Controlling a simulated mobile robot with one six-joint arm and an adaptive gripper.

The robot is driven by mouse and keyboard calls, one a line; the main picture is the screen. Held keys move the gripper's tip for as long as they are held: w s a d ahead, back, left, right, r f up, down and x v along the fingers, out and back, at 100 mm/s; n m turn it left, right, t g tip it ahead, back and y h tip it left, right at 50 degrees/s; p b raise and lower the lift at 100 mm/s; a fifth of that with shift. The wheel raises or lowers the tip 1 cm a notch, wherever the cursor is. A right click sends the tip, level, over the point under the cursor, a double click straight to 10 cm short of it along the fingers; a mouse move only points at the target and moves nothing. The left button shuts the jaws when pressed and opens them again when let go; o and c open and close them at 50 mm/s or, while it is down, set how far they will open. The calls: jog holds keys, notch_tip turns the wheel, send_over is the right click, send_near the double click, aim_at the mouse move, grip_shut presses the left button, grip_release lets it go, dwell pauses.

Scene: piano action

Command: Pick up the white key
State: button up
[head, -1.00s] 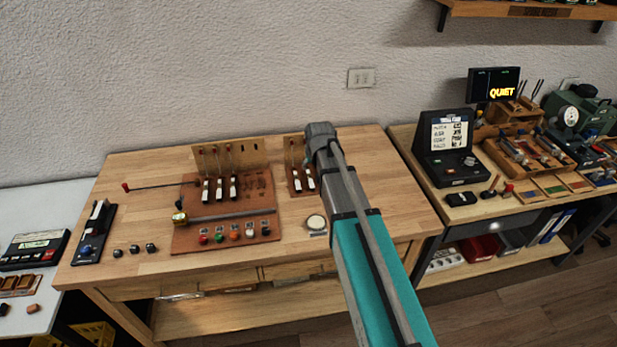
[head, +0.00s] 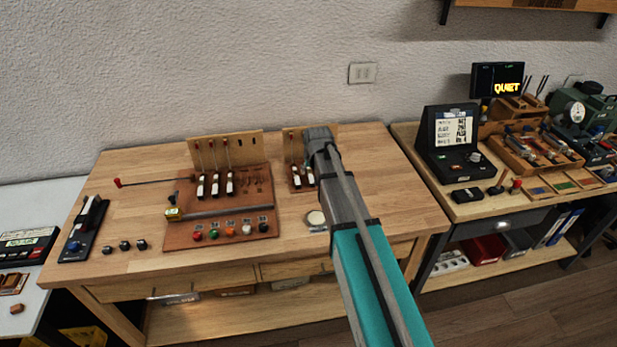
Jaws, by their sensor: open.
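Several white keys with dark parts stand in a row on the brown board (head: 262,185) on the wooden bench; one is the white key (head: 215,185) in the middle of that row. Two more white-and-dark keys (head: 297,176) stand on a smaller brown board to the right, just left of my arm's end. I cannot tell which one the task means. My gripper (head: 319,145) is at the far end of my arm, over the right side of the smaller board. Its fingertips are mostly hidden by my wrist, and no held thing shows.
A metal bar (head: 225,212) and several coloured knobs lie on the front of the large board. A round white-topped dish (head: 315,218) sits beside my arm. A black device (head: 448,140) stands on the right bench. The bench's right end is clear.

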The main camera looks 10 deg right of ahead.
aim_at(311, 178)
jog(key=shift+w+f, duration=0.2)
jog(key=shift+f, duration=0.25)
jog(key=shift+b, duration=0.3)
jog(key=shift+b+x, duration=2.35)
jog(key=shift+x, duration=0.25)
grip_shut()
